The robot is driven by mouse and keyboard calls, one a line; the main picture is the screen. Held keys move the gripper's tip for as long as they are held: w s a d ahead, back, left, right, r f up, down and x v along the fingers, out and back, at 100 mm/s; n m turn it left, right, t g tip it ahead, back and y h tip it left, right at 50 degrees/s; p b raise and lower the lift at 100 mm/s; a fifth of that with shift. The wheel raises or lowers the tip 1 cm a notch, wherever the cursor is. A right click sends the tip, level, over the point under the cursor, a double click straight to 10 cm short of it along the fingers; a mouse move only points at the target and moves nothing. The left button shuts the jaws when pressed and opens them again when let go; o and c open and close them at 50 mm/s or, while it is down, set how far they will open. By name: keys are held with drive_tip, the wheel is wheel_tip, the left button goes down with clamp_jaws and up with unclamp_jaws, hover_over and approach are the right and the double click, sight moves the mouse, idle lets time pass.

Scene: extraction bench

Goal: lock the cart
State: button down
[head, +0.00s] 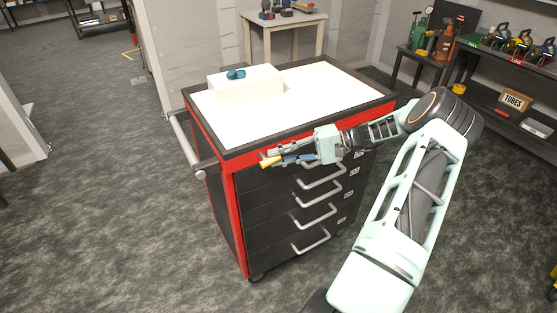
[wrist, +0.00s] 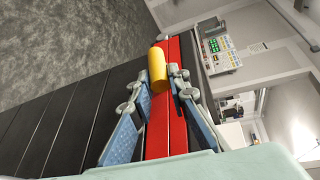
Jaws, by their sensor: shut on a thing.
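The cart (head: 225,157) is a black cabinet with red edge trim and a white top, standing in the middle of the head view. A yellow cylinder (head: 268,162) is at the upper front of the cart, near its left front corner. My gripper (head: 277,158) reaches in from the right along the cart's front and is shut on the yellow cylinder. In the wrist view the cylinder (wrist: 157,66) sits between the fingertips of my gripper (wrist: 158,82), over the red trim (wrist: 176,125). How the cylinder joins the cart is hidden.
Several drawers with grey handles (head: 316,215) stick out below my gripper. A push bar (head: 183,141) is on the cart's left side. A white block (head: 245,86) with a teal object (head: 236,74) stands on top. Shelves line the right; floor is clear at left.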

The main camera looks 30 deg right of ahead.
drive_tip(key=shift+f+y+b, duration=0.35)
drive_tip(key=shift+y+b, duration=0.15)
drive_tip(key=shift+y, duration=0.2)
drive_tip(key=shift+m, duration=0.3)
drive_tip(key=c, duration=1.8)
unclamp_jaws()
drive_tip(key=shift+c, duration=0.2)
drive_tip(key=f+v, duration=0.1)
drive_tip(key=v, duration=1.1)
drive_tip(key=shift+r, duration=0.35)
drive_tip(key=shift+s, duration=0.1)
